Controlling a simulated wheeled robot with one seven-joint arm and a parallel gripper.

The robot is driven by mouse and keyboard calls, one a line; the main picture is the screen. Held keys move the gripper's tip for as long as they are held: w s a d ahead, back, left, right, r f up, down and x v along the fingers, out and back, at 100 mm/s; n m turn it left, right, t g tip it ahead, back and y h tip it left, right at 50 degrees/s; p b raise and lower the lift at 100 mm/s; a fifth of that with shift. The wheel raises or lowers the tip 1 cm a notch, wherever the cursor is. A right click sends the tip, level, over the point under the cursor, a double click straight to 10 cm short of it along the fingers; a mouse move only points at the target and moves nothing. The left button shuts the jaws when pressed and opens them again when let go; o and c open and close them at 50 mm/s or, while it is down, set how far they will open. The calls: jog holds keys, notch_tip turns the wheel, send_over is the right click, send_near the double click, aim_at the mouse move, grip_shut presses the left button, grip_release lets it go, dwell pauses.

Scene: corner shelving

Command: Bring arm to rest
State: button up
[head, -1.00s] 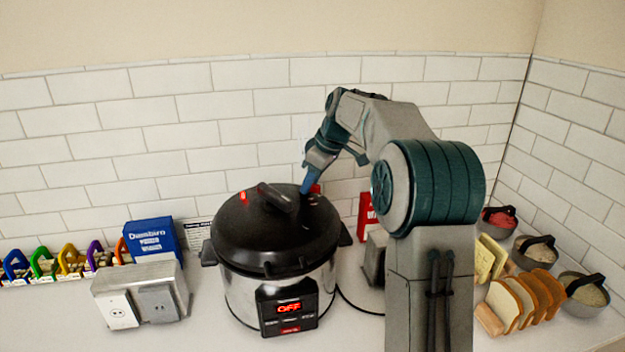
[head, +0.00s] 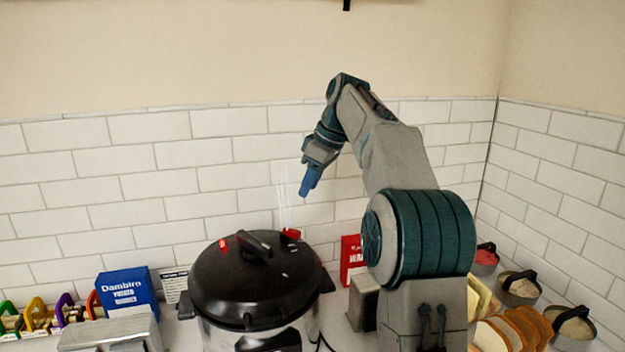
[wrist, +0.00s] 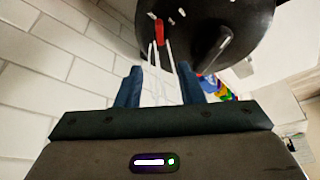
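My gripper (head: 309,184) is in the air above the back right of the pressure cooker, pointing down and apart from the lid. In the wrist view its two blue fingers (wrist: 160,72) are spread with nothing held between them. The cooker (head: 258,285) has a black lid with a handle and a red valve piece (head: 291,233) at the back. Thin white streaks (head: 285,208), like steam, rise from near the red piece. The red piece (wrist: 160,32) and streaks also show ahead of the fingers in the wrist view.
A red box (head: 351,259) stands behind my arm. Bread slices (head: 510,330) and handled bowls (head: 519,287) are at the right.

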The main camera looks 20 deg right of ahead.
jog(key=shift+d+r, duration=0.1)
jog(key=shift+r, duration=0.2)
jog(key=s+a+f+m+h, duration=0.1)
jog(key=s+a+f+m, duration=0.15)
jog(key=s, duration=0.45)
jog(key=s+a+f+m+h, duration=0.1)
jog(key=s+a+f+m, duration=0.15)
jog(key=s, duration=0.45)
jog(key=s+f+m, duration=0.2)
jog(key=s+f, duration=0.5)
jog(key=s, duration=0.2)
jog(key=s+f+m+t+h, duration=0.1)
jog(key=s+f+m, duration=0.2)
jog(key=s+f, duration=0.4)
jog(key=s, duration=0.3)
jog(key=shift+a+f, duration=0.15)
jog(key=shift+a, duration=0.1)
